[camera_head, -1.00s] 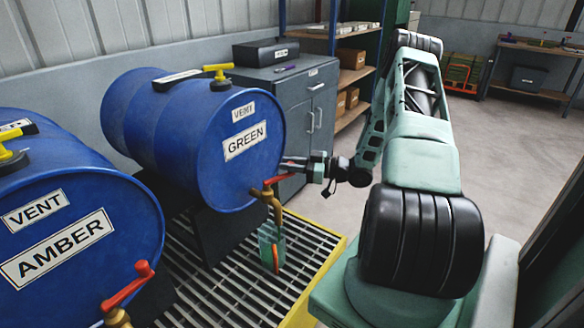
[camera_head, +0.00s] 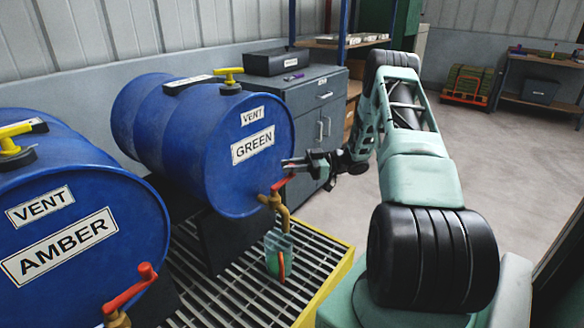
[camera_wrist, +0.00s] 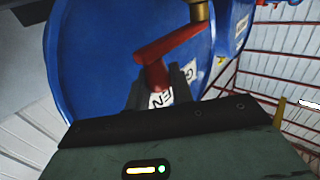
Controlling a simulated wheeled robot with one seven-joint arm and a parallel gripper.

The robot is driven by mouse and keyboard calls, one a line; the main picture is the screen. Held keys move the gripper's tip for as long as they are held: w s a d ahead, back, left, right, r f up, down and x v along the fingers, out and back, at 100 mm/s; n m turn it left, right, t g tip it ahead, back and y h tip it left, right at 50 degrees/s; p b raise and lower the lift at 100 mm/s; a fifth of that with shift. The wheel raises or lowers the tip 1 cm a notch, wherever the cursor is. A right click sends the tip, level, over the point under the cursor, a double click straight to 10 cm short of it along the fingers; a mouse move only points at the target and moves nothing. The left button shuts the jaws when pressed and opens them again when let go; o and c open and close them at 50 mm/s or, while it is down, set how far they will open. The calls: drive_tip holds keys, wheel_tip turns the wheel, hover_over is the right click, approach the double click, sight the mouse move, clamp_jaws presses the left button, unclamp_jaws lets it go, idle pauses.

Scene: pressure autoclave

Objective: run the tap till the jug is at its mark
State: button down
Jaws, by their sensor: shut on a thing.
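The blue drum labelled GREEN (camera_head: 195,140) lies on its side with a brass tap (camera_head: 281,208) at its lower front. The tap's red lever (camera_head: 283,183) also shows in the wrist view (camera_wrist: 170,42). My gripper (camera_head: 291,166) is shut on the red lever, whose end is between the fingers in the wrist view (camera_wrist: 160,82). A clear jug (camera_head: 288,243) with a red handle stands on the grating under the spout. Green liquid shows in its lower part; its mark is too small to make out.
The drum labelled AMBER (camera_head: 90,205), with its own red-handled tap (camera_head: 130,288), lies to the left. Both drums have yellow vent handles on top. The yellow-edged grating (camera_head: 325,285) is below; a grey cabinet (camera_head: 315,110) stands behind.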

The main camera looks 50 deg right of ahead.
drive_tip(key=c, duration=1.3)
unclamp_jaws()
drive_tip(key=shift+o, duration=0.2)
drive_tip(key=shift+d, duration=0.1)
drive_tip(key=v, duration=1.7)
drive_tip(key=shift+b, duration=0.35)
drive_tip(key=shift+d, duration=0.1)
